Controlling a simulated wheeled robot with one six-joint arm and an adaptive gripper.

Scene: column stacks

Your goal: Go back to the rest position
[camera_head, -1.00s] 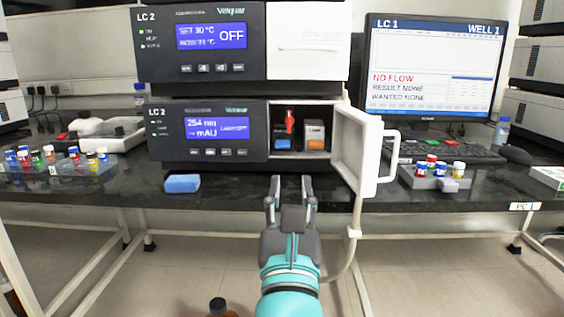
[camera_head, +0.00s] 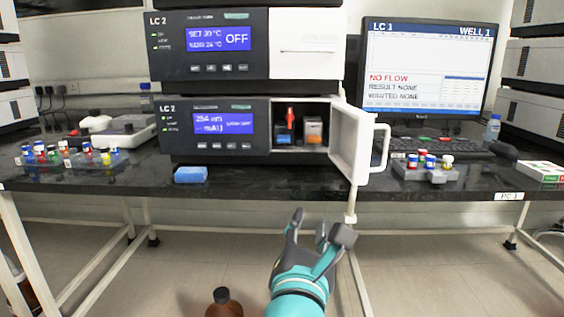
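My gripper (camera_head: 318,224) is in front of and below the bench edge, over the floor, at the end of my teal arm. Its fingers stand apart with a gap between them, and nothing shows in it. It is apart from the LC 2 stack (camera_head: 248,130), whose lower unit has its white door (camera_head: 351,143) swung open to the right. Inside the open bay are a red-topped part (camera_head: 290,118), a blue piece (camera_head: 283,139) and an orange-and-white block (camera_head: 312,130).
The black bench (camera_head: 250,184) carries a blue sponge (camera_head: 190,175), vial racks at left (camera_head: 75,165) and right (camera_head: 425,172), and a monitor (camera_head: 426,70) reading NO FLOW. A brown bottle (camera_head: 223,302) stands low in front, left of my arm.

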